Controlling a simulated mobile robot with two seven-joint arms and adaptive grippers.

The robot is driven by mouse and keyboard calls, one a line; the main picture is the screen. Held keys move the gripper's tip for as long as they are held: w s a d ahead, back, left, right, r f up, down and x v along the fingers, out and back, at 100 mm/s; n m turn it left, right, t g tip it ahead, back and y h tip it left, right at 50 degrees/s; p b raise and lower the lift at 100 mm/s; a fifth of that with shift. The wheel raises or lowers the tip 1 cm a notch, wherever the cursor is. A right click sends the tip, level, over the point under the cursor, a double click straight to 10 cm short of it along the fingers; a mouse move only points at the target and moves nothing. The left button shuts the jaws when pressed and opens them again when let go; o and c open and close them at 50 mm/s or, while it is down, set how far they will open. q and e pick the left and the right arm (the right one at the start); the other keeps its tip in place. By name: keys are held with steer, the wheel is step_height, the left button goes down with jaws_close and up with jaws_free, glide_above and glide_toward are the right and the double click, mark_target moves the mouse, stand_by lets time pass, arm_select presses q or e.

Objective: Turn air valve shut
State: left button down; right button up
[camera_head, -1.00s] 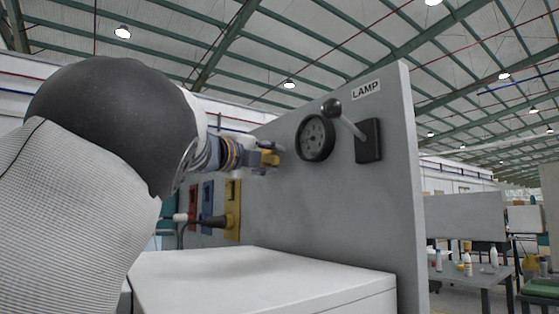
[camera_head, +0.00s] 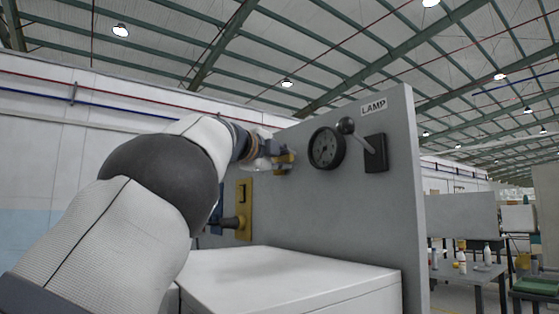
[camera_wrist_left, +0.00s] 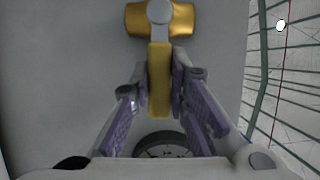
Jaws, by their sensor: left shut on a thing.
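The air valve has a brass-coloured body (camera_wrist_left: 133,20) and a flat yellow lever (camera_wrist_left: 159,85), seen from close up in the left wrist view. My left gripper (camera_wrist_left: 160,88) is shut on this lever, one finger on each side. In the head view my left gripper (camera_head: 284,155) is at the grey panel, left of the round gauge, with a bit of yellow showing at its tip. The valve body is mostly hidden there by the gripper. My right gripper is not in view.
The grey panel (camera_head: 300,215) carries a black-rimmed gauge (camera_head: 326,148), a lever switch (camera_head: 375,152) under a LAMP label, and a yellow plate (camera_head: 244,208) with a knob. A white box top (camera_head: 290,280) lies below. Tables with bottles (camera_head: 487,255) stand farther right.

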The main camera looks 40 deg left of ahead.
arm_select(q)
steer(key=shift+s+r, duration=0.1)
steer(key=shift+r, duration=0.15)
steer(key=c, duration=1.6)
jaws_free()
steer(key=shift+c, duration=0.2)
steer(key=shift+o, duration=0.6)
steer(key=shift+w+a+f, duration=0.1)
steer(key=shift+w+f, duration=0.1)
steer(key=shift+w, duration=0.2)
steer(key=s+d, duration=0.1)
steer(key=s, duration=1.1)
steer(key=shift+d, duration=0.2)
steer(key=shift+f, duration=0.1)
